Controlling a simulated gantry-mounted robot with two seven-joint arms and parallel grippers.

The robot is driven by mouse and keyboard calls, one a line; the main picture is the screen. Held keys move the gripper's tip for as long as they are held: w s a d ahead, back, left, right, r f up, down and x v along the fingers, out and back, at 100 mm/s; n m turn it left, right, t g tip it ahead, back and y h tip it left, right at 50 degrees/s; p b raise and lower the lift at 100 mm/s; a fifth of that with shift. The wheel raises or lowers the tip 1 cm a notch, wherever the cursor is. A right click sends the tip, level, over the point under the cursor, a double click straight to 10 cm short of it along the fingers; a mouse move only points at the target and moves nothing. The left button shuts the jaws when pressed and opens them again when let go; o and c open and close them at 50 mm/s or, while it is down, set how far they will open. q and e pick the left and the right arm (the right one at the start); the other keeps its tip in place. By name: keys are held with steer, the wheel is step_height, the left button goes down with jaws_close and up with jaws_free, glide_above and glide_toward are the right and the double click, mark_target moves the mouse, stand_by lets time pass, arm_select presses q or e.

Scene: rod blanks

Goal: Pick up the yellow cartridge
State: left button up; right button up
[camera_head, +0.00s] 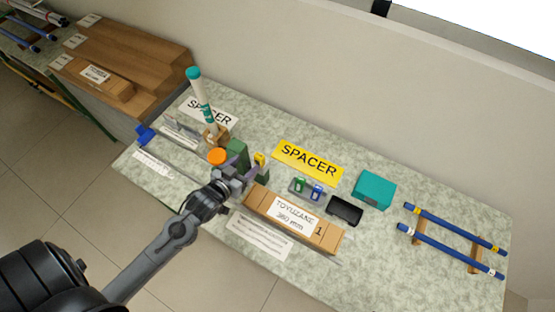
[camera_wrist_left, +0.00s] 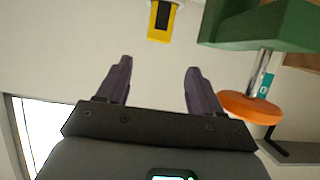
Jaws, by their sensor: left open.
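The yellow cartridge (camera_head: 260,159) stands beside a green block (camera_head: 238,150) near the middle of the bench. It has a dark face and also shows at the top of the left wrist view (camera_wrist_left: 152,21). My left gripper (camera_head: 240,170) is close to it, in front and slightly to its left. In the left wrist view the two fingers (camera_wrist_left: 159,70) are apart with nothing between them, and the cartridge lies beyond their tips, not touching. The cartridge's lower part is partly hidden in the head view. My right gripper is not in view.
An orange disc (camera_head: 217,156) is left of the green block. A cardboard-coloured box (camera_head: 330,241) labelled TOYUZANE lies to the right. A small tray with green and blue pieces (camera_head: 307,189), a black holder (camera_head: 345,210) and a teal box (camera_head: 374,189) stand further right.

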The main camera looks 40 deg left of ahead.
mark_target(262, 155)
arm_select(q)
steer(key=w+f, duration=0.2)
steer(key=w+f+b, duration=0.1)
steer(key=w, duration=0.1)
steer(key=shift+a+f, duration=0.25)
steer(key=shift+f, duration=0.1)
steer(key=shift+d+x, duration=0.15)
steer(key=shift+x, duration=1.35)
steer(key=shift+d+x, duration=0.2)
steer(key=shift+x, duration=1.25)
steer(key=shift+f, duration=0.1)
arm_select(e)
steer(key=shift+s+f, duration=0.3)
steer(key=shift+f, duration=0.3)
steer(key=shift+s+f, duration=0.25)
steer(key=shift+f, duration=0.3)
arm_select(q)
steer(key=c, duration=1.1)
steer(key=shift+o, duration=0.2)
